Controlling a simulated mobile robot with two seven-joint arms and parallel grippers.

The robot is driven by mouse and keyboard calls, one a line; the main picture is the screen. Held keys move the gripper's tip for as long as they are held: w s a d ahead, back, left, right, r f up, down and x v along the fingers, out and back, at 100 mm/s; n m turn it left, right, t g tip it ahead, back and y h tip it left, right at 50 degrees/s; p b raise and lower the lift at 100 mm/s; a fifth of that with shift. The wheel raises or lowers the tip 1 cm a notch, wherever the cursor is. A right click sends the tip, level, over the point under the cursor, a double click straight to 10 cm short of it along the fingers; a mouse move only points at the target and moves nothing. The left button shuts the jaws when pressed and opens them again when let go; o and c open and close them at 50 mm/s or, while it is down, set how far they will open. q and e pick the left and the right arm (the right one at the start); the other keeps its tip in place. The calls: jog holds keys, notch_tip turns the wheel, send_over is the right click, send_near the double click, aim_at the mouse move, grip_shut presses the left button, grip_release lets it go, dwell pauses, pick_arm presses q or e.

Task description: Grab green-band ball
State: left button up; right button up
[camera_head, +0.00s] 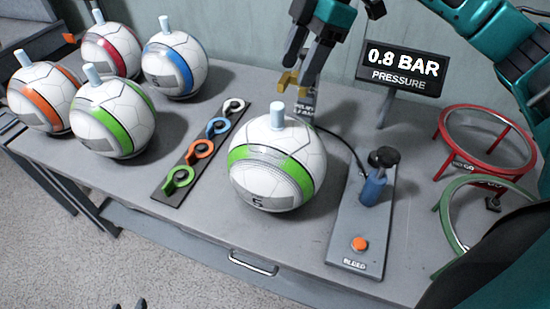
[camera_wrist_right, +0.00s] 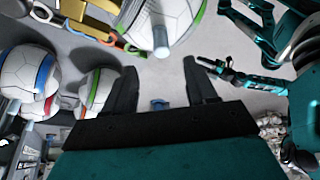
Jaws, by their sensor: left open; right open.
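A white ball with a green band and a "5" (camera_head: 275,172) stands mid-table, a pale plug on top. Another green-band ball (camera_head: 112,118) stands at the left among other balls. My right gripper (camera_head: 299,76) hangs open behind the middle ball, pointing down near a yellow piece (camera_head: 288,82); whether they touch I cannot tell. In the right wrist view its fingers (camera_wrist_right: 163,80) are spread. That ball (camera_wrist_right: 155,20) shows beyond them at the top, and the other green-band ball (camera_wrist_right: 99,92) at the left. My left gripper (camera_head: 128,304) barely shows at the bottom edge, open, away from both balls.
Orange (camera_head: 45,98), red (camera_head: 112,50) and blue-band (camera_head: 175,70) balls crowd the left. A strip with coloured rings (camera_head: 205,145) lies beside the middle ball. Right stand a plate with a blue pump (camera_head: 373,190) and orange button, a "0.8 BAR" sign (camera_head: 403,68), and red (camera_head: 440,130) and green hoops (camera_head: 446,225).

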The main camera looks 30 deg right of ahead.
aim_at(280, 104)
jog(key=x, duration=1)
jog(key=shift+s+a+f, duration=0.1)
jog(key=shift+a+f, duration=0.05)
jog(key=shift+a, duration=0.1)
jog(key=shift+c, duration=0.5)
grip_shut()
dwell(0.5)
